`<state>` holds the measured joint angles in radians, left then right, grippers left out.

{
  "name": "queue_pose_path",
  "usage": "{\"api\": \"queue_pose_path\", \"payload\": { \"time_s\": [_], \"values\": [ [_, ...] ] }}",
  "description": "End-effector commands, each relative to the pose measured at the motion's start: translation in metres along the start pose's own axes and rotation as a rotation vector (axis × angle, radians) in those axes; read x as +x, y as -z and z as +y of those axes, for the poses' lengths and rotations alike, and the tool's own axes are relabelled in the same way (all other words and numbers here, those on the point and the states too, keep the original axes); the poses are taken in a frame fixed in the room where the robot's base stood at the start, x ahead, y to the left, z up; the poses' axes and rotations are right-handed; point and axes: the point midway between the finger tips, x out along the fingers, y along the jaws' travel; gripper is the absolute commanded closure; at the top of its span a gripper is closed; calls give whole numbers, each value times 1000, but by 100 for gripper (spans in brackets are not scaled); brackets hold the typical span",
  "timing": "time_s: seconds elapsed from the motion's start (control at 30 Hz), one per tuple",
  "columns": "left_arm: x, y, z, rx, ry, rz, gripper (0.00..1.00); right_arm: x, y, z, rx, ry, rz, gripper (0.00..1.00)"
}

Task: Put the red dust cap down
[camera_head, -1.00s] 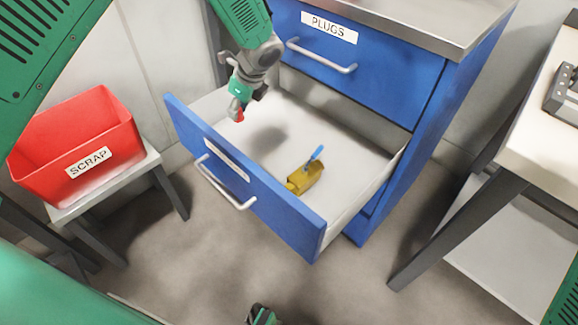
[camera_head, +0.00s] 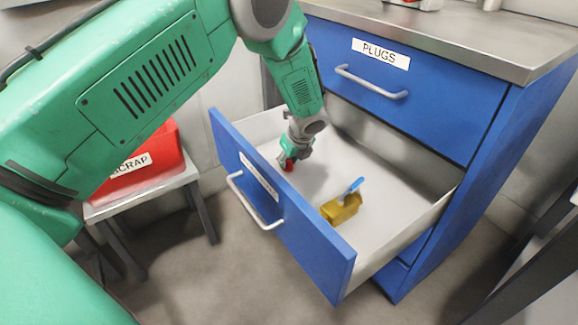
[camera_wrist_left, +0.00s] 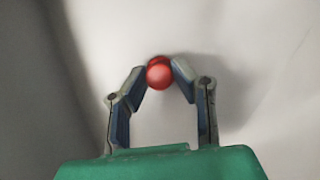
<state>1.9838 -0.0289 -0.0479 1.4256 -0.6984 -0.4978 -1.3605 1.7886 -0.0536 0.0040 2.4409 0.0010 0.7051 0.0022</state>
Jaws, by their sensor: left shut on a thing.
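The red dust cap (camera_head: 288,164) is between the fingertips of my left gripper (camera_head: 290,158), which is shut on it. They are inside the open lower drawer (camera_head: 318,180), near its left end and close to the front panel. In the left wrist view the red cap (camera_wrist_left: 159,73) shows between the two fingertips (camera_wrist_left: 160,72), over the pale drawer floor. I cannot tell whether the cap touches the floor. My right gripper is not in view.
A yellow object with a blue part (camera_head: 342,208) lies in the drawer, right of the gripper. The blue cabinet (camera_head: 440,110) has a shut drawer marked PLUGS above. A red SCRAP bin (camera_head: 150,175) stands at left, partly behind my arm. The drawer's back middle is bare.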

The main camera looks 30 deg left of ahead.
Motion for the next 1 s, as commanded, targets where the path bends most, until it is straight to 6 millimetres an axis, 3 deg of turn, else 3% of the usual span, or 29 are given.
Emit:
{"api": "queue_pose_path", "payload": {
  "time_s": [0.23,0.3,0.33,0.73,1.0],
  "values": [
    [5,-3,2,-5,3,6,89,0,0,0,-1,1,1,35],
    [5,-2,2,-5,2,4,60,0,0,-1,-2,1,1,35],
    [4,-2,1,-4,2,3,57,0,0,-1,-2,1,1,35],
    [-6,-2,0,-3,1,1,57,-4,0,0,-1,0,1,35],
    [-59,-4,1,-4,4,3,57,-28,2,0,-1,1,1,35]
  ]
}}
